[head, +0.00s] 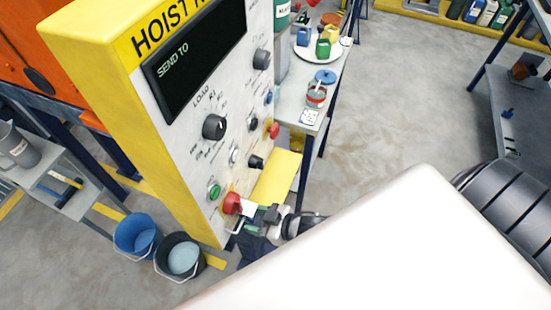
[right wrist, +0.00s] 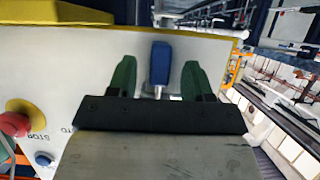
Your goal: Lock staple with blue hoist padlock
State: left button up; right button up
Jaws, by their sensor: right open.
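My right gripper (head: 264,218) is low at the front of the hoist panel, beside the red stop button (head: 232,203). In the right wrist view, its two green fingers (right wrist: 158,80) are apart. A blue block on a short metal stem (right wrist: 160,62) shows between the fingers, with gaps on both sides. It may be the blue hoist padlock, but its full shape and what it rests on are hidden. I cannot make out the staple clearly. My left gripper is not in view.
The yellow-edged hoist panel (head: 169,115) has several knobs and buttons. A yellow plate (head: 278,177) juts out above the gripper. A blue bucket (head: 137,235) and dark bucket (head: 180,257) stand on the floor. A side table (head: 318,97) holds small containers. Open floor lies right.

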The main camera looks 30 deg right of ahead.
jog(key=b+v, duration=0.1)
jog(key=v, duration=1)
jog(key=s+d+f+m+g+h, duration=0.1)
jog(key=d+f+h, duration=0.15)
jog(key=f, duration=0.55)
jog(key=s+d+f+m+g+h+b, duration=0.15)
jog(key=d+f, duration=0.25)
jog(key=f, duration=0.4)
jog(key=s+d+f+m+g+h, duration=0.1)
jog(key=s+d+f+h, duration=0.15)
jog(key=f, duration=0.55)
jog(key=s+a+f+m+g+h, duration=0.1)
jog(key=s+a+f+g, duration=0.1)
jog(key=s+f, duration=0.4)
jog(key=s+a+f+g, duration=0.3)
jog(key=s+f, duration=0.3)
jog(key=s, duration=0.4)
jog(key=shift+m+g+h, duration=0.35)
jog(key=shift+g, duration=0.2)
